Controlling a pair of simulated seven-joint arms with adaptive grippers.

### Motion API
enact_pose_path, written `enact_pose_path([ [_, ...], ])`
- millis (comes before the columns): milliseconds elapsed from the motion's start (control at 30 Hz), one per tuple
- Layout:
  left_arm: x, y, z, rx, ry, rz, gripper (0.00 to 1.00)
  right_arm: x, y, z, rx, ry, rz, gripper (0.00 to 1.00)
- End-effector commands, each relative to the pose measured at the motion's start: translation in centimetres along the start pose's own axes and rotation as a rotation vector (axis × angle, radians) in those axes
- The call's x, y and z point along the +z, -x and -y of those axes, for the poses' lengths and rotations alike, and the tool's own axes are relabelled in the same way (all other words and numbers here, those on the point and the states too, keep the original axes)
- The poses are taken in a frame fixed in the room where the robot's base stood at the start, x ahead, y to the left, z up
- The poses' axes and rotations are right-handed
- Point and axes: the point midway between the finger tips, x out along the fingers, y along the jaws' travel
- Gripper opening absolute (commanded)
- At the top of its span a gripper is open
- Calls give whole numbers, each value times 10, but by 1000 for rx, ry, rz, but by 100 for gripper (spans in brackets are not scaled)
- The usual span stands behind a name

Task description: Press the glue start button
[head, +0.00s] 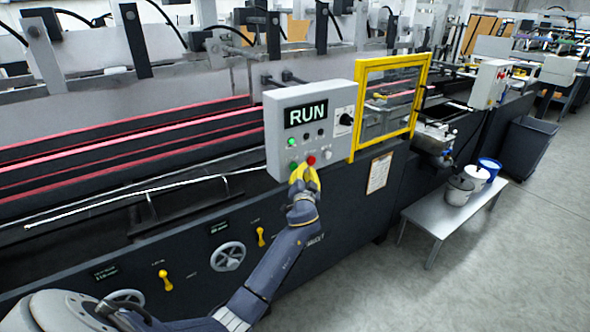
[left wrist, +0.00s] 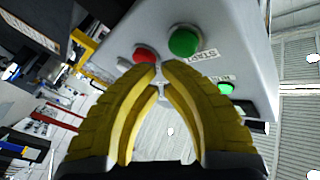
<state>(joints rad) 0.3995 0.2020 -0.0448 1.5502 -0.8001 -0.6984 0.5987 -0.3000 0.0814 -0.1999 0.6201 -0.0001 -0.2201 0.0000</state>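A grey control box (head: 275,140) with a display (head: 306,113) reading RUN stands on the machine's front edge. Low on its face are a green button (head: 292,168) and a red button (head: 311,160). In the left wrist view the green button (left wrist: 185,41) has a START label beside it, and the red button (left wrist: 145,53) is next to it. My left gripper (head: 304,172) has yellow fingers, tips together and empty, just below these buttons. In the wrist view its tips (left wrist: 160,70) point toward the box, below the two buttons; contact cannot be told. My right gripper is not in view.
A yellow-framed guard (head: 428,75) stands right of the box. Further right are another small control box (head: 490,83) and a low grey table (head: 436,217) with pots (head: 459,190). Handwheels (head: 228,256) and yellow levers (head: 261,236) stick out of the machine front.

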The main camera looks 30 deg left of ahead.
Motion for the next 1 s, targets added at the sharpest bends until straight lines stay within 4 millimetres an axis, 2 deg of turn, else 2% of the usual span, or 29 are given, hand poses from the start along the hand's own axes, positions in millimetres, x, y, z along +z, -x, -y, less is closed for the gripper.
enact_pose_path([
  [467,-2,4,-2,0,0,-1,0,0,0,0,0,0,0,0],
  [1000,-20,37,-20,0,2,0,0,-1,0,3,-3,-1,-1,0],
])
